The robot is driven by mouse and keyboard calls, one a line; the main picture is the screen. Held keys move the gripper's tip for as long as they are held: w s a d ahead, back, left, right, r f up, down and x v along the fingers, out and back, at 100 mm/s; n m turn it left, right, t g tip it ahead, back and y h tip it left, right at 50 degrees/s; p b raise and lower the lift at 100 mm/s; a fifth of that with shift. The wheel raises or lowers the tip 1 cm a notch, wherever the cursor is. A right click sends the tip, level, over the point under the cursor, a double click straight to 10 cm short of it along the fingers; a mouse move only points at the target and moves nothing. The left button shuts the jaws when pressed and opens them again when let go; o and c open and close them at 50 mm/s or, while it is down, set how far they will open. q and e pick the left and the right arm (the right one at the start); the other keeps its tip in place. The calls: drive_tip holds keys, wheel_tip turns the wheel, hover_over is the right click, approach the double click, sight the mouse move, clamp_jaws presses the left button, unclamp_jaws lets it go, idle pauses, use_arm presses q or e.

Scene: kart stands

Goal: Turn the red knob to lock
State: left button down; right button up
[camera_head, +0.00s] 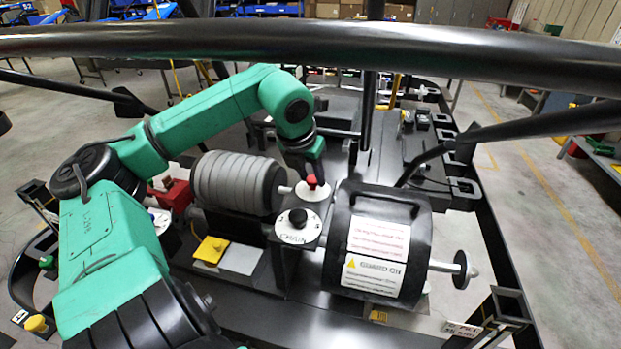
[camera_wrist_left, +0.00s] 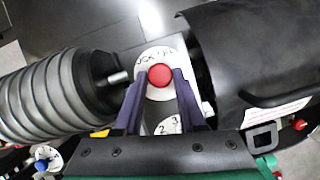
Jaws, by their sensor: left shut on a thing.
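The red knob (camera_head: 312,182) stands on a white round dial on a dark post between two cylinders. My left gripper (camera_head: 311,172) reaches down from behind in the head view and is shut on the red knob. The knob's exact turn cannot be told. My right gripper is not in view.
A black knob (camera_head: 297,217) on a numbered dial stands just in front, above a "CHAIN" label. A ribbed grey cylinder (camera_head: 235,183) lies to the left, and a black guarded drum (camera_head: 375,215) to the right. A black bar (camera_head: 310,45) crosses the top.

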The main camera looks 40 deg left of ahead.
use_arm(q)
drive_tip(key=shift+n+y, duration=0.4)
drive_tip(key=shift+n, duration=0.6)
drive_tip(key=shift+w+d+f+n+y+b, duration=0.1)
drive_tip(key=shift+n+y+b, duration=0.3)
drive_tip(key=shift+n+b, duration=0.45)
drive_tip(key=n+b, duration=0.2)
drive_tip(key=n+g+y+b, duration=0.1)
drive_tip(key=n+b, duration=0.1)
drive_tip(key=shift+w+d+f+n+g+b, duration=0.1)
drive_tip(key=shift+w+d+n+g+b, duration=0.05)
drive_tip(key=shift+n+g+b, duration=0.15)
drive_tip(key=shift+w+r+n+g+y+b, duration=0.15)
drive_tip(key=shift+n+g+b, duration=0.15)
drive_tip(key=shift+n+b, duration=0.4)
drive_tip(key=shift+s+r+n+g+y+b, duration=0.15)
drive_tip(key=shift+n+g+b, duration=0.25)
drive_tip(key=shift+n, duration=0.45)
drive_tip(key=shift+w, duration=0.1)
drive_tip(key=c, duration=0.5)
unclamp_jaws()
drive_tip(key=v, duration=1.2)
